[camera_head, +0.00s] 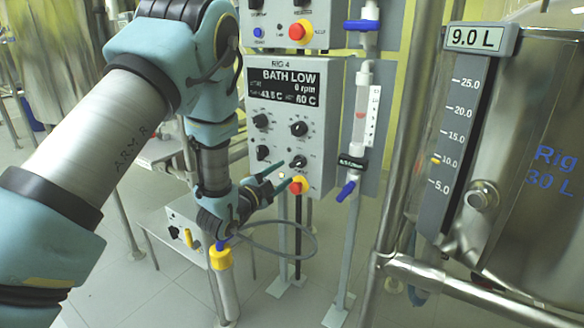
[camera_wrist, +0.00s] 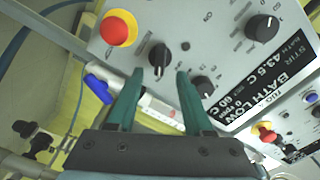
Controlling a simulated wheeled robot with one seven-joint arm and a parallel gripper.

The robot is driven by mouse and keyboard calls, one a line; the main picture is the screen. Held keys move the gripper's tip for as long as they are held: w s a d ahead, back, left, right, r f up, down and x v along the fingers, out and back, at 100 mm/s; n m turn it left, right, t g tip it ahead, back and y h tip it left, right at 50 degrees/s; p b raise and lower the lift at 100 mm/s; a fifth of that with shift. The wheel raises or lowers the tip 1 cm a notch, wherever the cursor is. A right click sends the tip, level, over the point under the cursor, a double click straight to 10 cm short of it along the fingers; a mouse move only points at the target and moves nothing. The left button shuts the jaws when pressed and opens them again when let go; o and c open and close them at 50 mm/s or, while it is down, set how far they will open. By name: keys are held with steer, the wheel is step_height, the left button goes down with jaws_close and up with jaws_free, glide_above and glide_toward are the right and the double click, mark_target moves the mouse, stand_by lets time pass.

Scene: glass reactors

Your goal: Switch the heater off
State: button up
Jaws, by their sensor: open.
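The grey Rig 4 control panel (camera_head: 278,105) has a display reading BATH LOW, 0 rpm, 43.5 C and 60 C. Several black knobs sit below the display. The lower right black knob (camera_head: 299,162) is just above a red button on yellow (camera_head: 299,186). My gripper (camera_head: 284,173) is open and empty in front of this lower part. In the wrist view the panel appears turned round. There the same black knob (camera_wrist: 159,57) lies just beyond and between the fingertips of my gripper (camera_wrist: 160,72). Contact cannot be told. The knob labels are too small to read.
A valve tube with a blue handle (camera_head: 346,191) stands right of the panel. A steel vessel (camera_head: 530,150) and its pipe frame fill the right side. Another panel with a red button (camera_head: 299,31) is above. A grey box (camera_head: 185,232) stands low behind my arm.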

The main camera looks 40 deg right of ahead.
mark_target(295, 165)
steer(key=shift+x, duration=2.8)
steer(key=shift+c, duration=0.3)
jaws_close()
